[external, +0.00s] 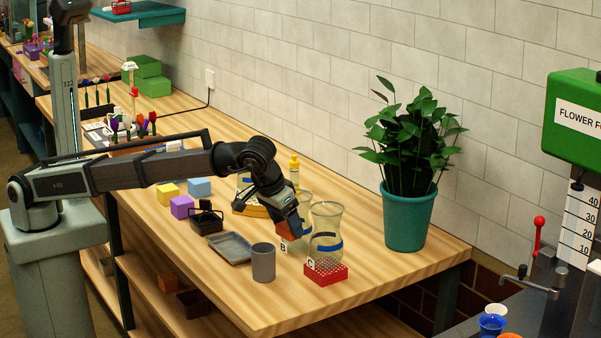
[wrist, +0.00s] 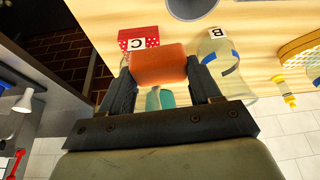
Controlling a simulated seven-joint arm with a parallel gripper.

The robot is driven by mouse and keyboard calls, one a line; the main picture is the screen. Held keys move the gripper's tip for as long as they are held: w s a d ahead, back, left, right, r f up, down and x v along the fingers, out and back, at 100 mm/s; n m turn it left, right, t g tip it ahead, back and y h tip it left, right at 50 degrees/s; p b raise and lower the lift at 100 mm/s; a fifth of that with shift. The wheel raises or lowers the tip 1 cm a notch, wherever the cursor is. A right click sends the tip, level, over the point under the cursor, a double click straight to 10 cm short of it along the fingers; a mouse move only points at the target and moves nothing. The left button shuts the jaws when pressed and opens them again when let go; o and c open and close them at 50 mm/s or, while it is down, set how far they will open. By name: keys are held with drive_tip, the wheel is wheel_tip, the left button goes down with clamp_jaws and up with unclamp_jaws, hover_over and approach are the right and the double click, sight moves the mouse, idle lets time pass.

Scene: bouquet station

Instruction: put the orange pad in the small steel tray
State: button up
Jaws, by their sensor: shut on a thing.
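My gripper (external: 287,217) is shut on the orange pad (external: 290,230), holding it above the table near the two glass vases. In the wrist view the orange pad (wrist: 158,64) spans the gap between the two fingers of my gripper (wrist: 159,74). The small steel tray (external: 229,248) is a shallow grey tray on the table, left of and below my gripper in the external view. It looks empty. The tray does not show in the wrist view.
A grey cup (external: 263,262) stands right beside the tray. Vase C (external: 326,222) stands at a red perforated block (external: 326,274); vase B (wrist: 228,62) is next to it. A black caddy (external: 206,218) and purple block (external: 182,207) lie left. A potted plant (external: 408,215) stands right.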

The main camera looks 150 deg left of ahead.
drive_tip(key=s, duration=1.3)
drive_tip(key=m, duration=0.1)
hover_over(237, 249)
drive_tip(key=d, duration=0.2)
wheel_tip(237, 249, down, 2)
drive_tip(key=shift+w+f, duration=0.1)
drive_tip(key=shift+f, duration=4.7)
drive_tip(key=shift+f, duration=0.1)
drive_tip(key=o, duration=1)
drive_tip(key=shift+o, duration=0.2)
drive_tip(key=v, duration=1.2)
drive_tip(key=shift+s, duration=0.2)
